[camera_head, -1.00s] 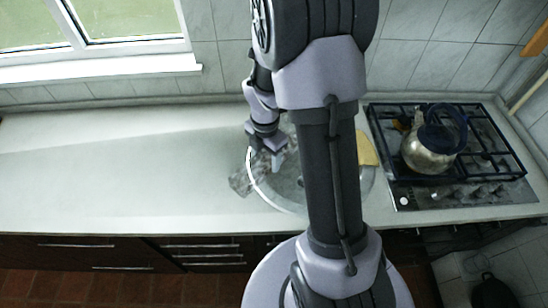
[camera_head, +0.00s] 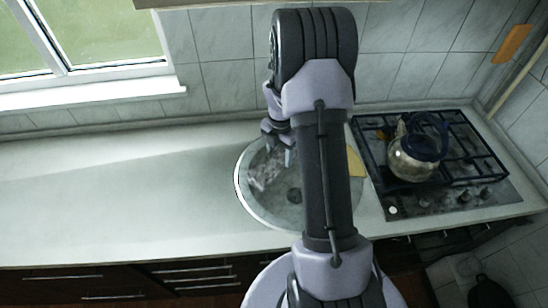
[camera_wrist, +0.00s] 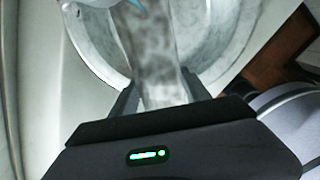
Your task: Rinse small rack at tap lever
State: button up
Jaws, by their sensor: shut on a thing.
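My gripper (camera_head: 279,142) is over the far left part of the round sink (camera_head: 241,197). It is shut on the small rack (camera_head: 262,174), a grey, mottled piece that looks partly see-through. In the head view the rack shows inside the sink's rim; I cannot tell its height above the bowl. In the wrist view the rack (camera_wrist: 160,75) stands out between the two dark fingers of my gripper (camera_wrist: 160,95), with the bowl behind it. A pale blue piece shows at the wrist view's top edge; I cannot tell what it is. I cannot make out the tap lever.
A kettle (camera_head: 412,158) with a dark handle stands on the gas hob (camera_head: 465,170) at the right. A yellowish piece (camera_head: 356,162) lies at the sink's right side, partly behind my arm. The counter (camera_head: 110,190) at the left is clear. A window is behind it.

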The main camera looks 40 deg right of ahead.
jog(key=shift+d, duration=0.2)
dwell(0.5)
jog(key=shift+s+d, duration=0.15)
jog(key=shift+s, duration=0.4)
jog(key=shift+w, duration=0.15)
jog(key=shift+w+a, duration=0.2)
jog(key=shift+w, duration=0.3)
jog(key=shift+s, duration=0.15)
jog(key=shift+s+d, duration=0.2)
jog(key=shift+s, duration=0.3)
jog(key=shift+w, duration=0.1)
